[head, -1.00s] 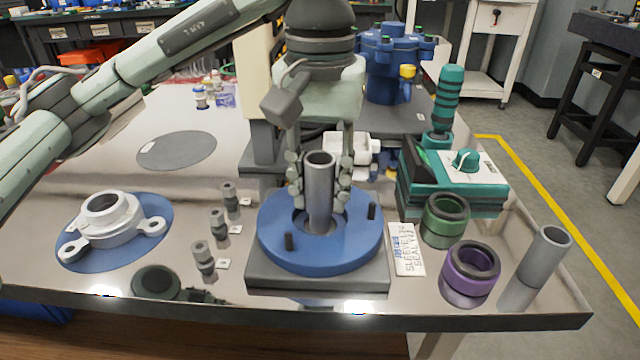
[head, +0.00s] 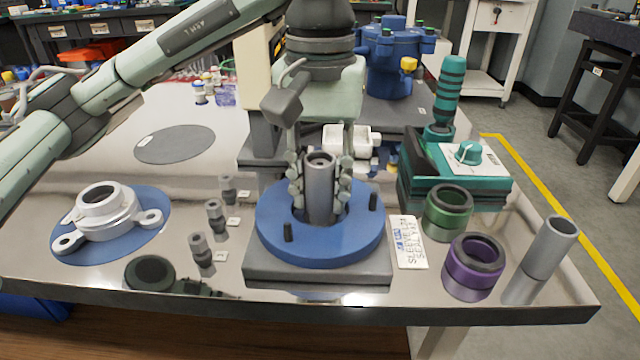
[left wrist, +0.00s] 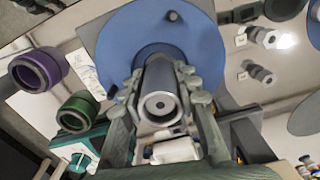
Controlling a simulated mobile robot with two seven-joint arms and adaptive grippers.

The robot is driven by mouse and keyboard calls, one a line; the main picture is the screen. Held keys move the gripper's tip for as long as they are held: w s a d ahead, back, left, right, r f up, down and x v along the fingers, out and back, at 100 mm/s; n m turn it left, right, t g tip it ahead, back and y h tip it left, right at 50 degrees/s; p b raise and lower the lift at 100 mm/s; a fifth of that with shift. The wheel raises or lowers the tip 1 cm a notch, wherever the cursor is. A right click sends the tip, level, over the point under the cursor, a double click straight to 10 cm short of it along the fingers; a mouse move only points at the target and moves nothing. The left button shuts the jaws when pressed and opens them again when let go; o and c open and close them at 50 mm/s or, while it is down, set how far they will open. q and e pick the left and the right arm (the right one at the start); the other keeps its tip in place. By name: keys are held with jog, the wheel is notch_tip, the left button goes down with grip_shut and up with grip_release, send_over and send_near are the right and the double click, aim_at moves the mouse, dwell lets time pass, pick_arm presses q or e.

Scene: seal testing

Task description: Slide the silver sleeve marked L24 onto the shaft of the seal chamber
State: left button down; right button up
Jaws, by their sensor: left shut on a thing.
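The seal chamber is a thick blue ring (head: 340,249) on a grey square base, with two dark pins standing on its top. A silver sleeve (head: 319,190) stands upright in its central opening; no marking on it is readable. My left gripper (head: 320,188) is shut on the sleeve from both sides, its fingers low near the ring. In the left wrist view, the shaft's end (left wrist: 160,105), with a small centre hole, shows inside the sleeve (left wrist: 158,80), so the sleeve is around the shaft. The sleeve's lower end is hidden in the opening. My right gripper is not in view.
A second silver sleeve (head: 550,247) stands at the right edge. Purple (head: 472,268) and green (head: 447,213) rings and a white card (head: 409,243) lie right of the chamber. A teal device (head: 465,175) stands behind them. Small fittings and a white flange (head: 105,213) are left.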

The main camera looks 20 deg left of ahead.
aim_at(320, 165)
pick_arm(q)
jog(key=shift+f+b, duration=0.8)
jog(key=shift+f, duration=0.1)
jog(key=c, duration=1.1)
grip_release()
jog(key=shift+o, duration=0.2)
jog(key=shift+r, duration=0.15)
jog(key=shift+r+p, duration=1.9)
jog(key=shift+r, duration=0.5)
